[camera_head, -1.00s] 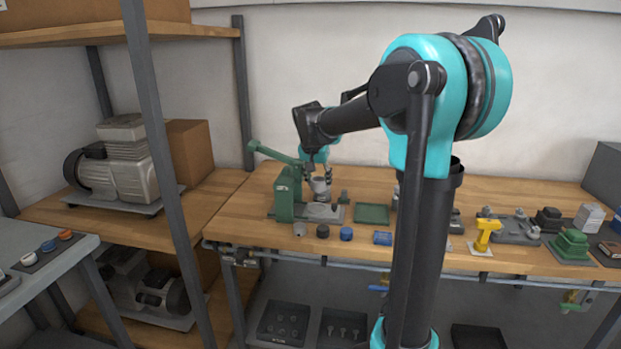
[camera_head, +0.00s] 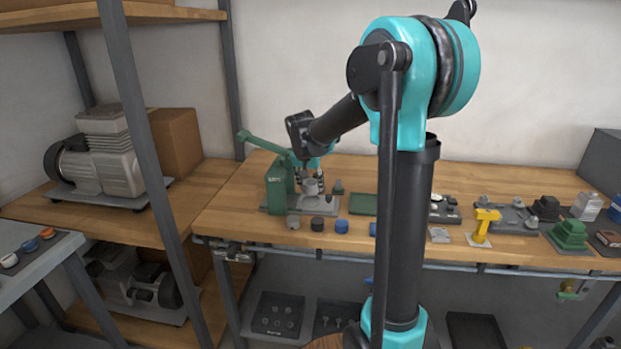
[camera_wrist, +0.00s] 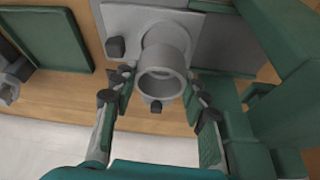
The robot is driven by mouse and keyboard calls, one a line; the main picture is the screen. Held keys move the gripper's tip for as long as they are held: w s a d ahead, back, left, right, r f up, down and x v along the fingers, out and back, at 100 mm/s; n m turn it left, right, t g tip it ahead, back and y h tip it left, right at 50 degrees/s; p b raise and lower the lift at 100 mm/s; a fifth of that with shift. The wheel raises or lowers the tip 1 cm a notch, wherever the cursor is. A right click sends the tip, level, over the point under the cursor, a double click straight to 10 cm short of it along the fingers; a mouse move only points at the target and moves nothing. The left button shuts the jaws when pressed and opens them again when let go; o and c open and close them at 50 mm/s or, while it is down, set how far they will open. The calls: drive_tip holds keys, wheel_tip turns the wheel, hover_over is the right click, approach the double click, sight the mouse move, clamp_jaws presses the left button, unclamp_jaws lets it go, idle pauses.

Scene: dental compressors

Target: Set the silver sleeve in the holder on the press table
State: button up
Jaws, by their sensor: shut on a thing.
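The silver sleeve (camera_wrist: 162,84) is a short grey tube, seen open end up between my fingertips in the wrist view. My gripper (camera_wrist: 160,90) is shut on it, one dark fingertip on each side. In the head view my gripper (camera_head: 311,174) points down with the sleeve (camera_head: 312,188) over the grey base plate (camera_head: 322,208) of the green press (camera_head: 279,188). The wrist view shows a grey round collar (camera_wrist: 168,38) on the plate behind the sleeve, perhaps the holder. I cannot tell whether the sleeve's lower end is inside it.
The green press frame (camera_wrist: 290,45) stands close on the right in the wrist view. A green tray (camera_head: 363,204) lies right of the press. Small caps, including a blue one (camera_head: 341,226), line the front. A yellow stand (camera_head: 484,226) is farther right.

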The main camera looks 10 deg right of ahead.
sight(310, 193)
drive_tip(key=shift+f, duration=0.8)
drive_tip(key=shift+f, duration=0.8)
idle(0.8)
drive_tip(key=shift+s+f, duration=0.35)
drive_tip(key=shift+f, duration=0.05)
idle(1.2)
drive_tip(key=shift+c, duration=0.8)
drive_tip(key=shift+o, duration=0.2)
drive_tip(key=o, duration=1.4)
drive_tip(key=shift+w+f, duration=0.2)
drive_tip(key=o, duration=0.6)
drive_tip(key=shift+w+r, duration=0.1)
drive_tip(key=shift+r, duration=0.05)
drive_tip(key=shift+c, duration=0.2)
